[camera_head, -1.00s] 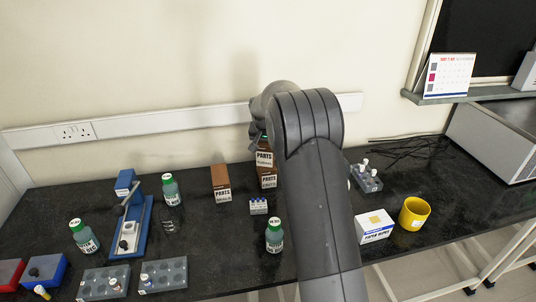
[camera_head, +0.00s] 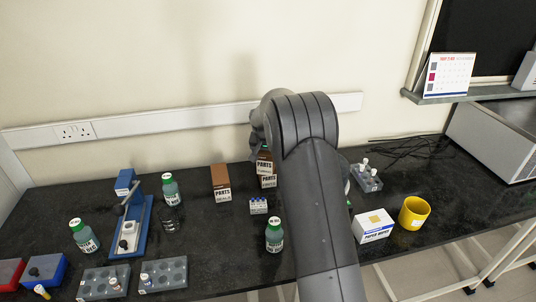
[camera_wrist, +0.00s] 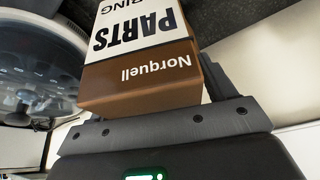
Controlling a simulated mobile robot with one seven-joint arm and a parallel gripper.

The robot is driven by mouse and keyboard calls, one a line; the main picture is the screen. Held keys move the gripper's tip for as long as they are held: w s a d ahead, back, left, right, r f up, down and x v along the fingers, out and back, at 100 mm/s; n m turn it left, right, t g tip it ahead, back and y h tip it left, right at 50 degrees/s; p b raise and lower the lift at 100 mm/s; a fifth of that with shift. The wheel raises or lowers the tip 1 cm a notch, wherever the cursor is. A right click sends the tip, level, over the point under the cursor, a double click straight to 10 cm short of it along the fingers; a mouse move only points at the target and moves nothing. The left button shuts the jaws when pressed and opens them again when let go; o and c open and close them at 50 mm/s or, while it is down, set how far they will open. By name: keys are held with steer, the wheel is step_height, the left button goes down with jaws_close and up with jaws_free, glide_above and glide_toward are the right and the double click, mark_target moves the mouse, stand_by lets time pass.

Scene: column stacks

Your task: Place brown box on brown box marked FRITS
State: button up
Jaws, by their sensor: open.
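The brown box marked FRITS (camera_head: 268,182) stands on the black bench, left of my arm in the head view. A second brown box with a white PARTS label (camera_head: 265,165) is directly above it and appears to rest on it. In the wrist view this upper box (camera_wrist: 145,80) shows upside down, with "Norquell" on its brown band and a label ending in "ING". My gripper (camera_wrist: 160,122) is open right at this box, its jaws close to the box's end. My arm hides most of the gripper and part of the stack in the head view.
Another brown box marked SEALS (camera_head: 221,184) stands to the left. A small blue-and-white box (camera_head: 258,206) and a green bottle (camera_head: 274,236) stand in front. A paper wipes box (camera_head: 374,227), yellow mug (camera_head: 414,213) and grey rack (camera_head: 367,178) are on the right.

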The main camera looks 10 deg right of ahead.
steer(key=v, duration=1.2)
steer(key=shift+w, duration=0.1)
steer(key=s+r+n+y, duration=0.1)
steer(key=s+r, duration=0.5)
steer(key=s, duration=0.5)
steer(key=s+r+n, duration=0.1)
steer(key=s+r, duration=0.4)
steer(key=s, duration=0.6)
steer(key=s+f+n+t, duration=0.1)
steer(key=s+f+n, duration=0.1)
steer(key=s, duration=2)
steer(key=shift+a+f+y, duration=0.4)
steer(key=shift+a+f, duration=0.1)
steer(key=shift+f, duration=0.2)
